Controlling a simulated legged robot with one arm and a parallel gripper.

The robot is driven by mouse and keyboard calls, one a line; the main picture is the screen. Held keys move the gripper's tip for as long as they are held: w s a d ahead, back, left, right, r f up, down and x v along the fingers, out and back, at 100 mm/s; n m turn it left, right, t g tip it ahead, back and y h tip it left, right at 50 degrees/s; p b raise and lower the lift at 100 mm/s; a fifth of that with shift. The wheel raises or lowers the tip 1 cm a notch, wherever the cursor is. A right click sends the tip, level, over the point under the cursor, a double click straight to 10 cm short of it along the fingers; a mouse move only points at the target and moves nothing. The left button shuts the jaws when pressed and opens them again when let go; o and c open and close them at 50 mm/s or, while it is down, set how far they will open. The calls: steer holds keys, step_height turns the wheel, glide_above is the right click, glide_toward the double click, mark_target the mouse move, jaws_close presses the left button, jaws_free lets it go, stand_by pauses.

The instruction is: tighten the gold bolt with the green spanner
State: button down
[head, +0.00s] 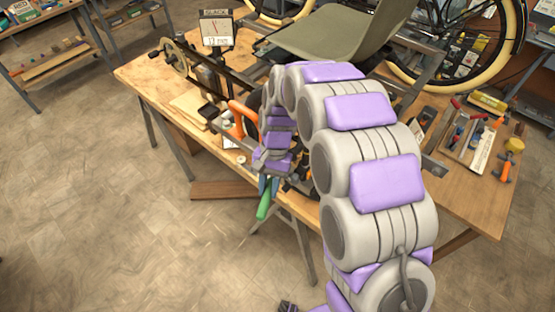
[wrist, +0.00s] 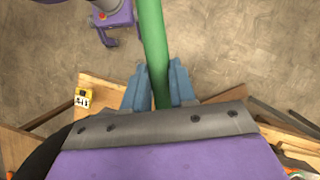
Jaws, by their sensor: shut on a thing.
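The green spanner (head: 265,200) hangs below my gripper (head: 268,182) at the front edge of the workbench in the head view. In the wrist view the green handle (wrist: 153,40) runs from the top edge down between the two blue fingers of my gripper (wrist: 160,76), which are shut on it. The spanner's head is not visible in either view. I cannot make out the gold bolt in either view; my arm covers part of the bench and the frame on it.
The wooden workbench (head: 150,80) carries a dial gauge (head: 217,30), an orange-handled tool (head: 240,118), a grey seat (head: 335,35) and a tray of tools (head: 470,135) at the right. A bicycle wheel stands behind. The floor at the left is clear.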

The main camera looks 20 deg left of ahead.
steer(key=shift+a+m+y+p, duration=0.7)
steer(key=shift+a+m+p, duration=0.9)
steer(key=shift+a+p, duration=0.1)
stand_by(0.9)
steer(key=shift+d+n+h+b, duration=0.4)
steer(key=shift+d+n, duration=0.5)
stand_by(1.2)
steer(key=c, duration=1.5)
jaws_free()
jaws_close()
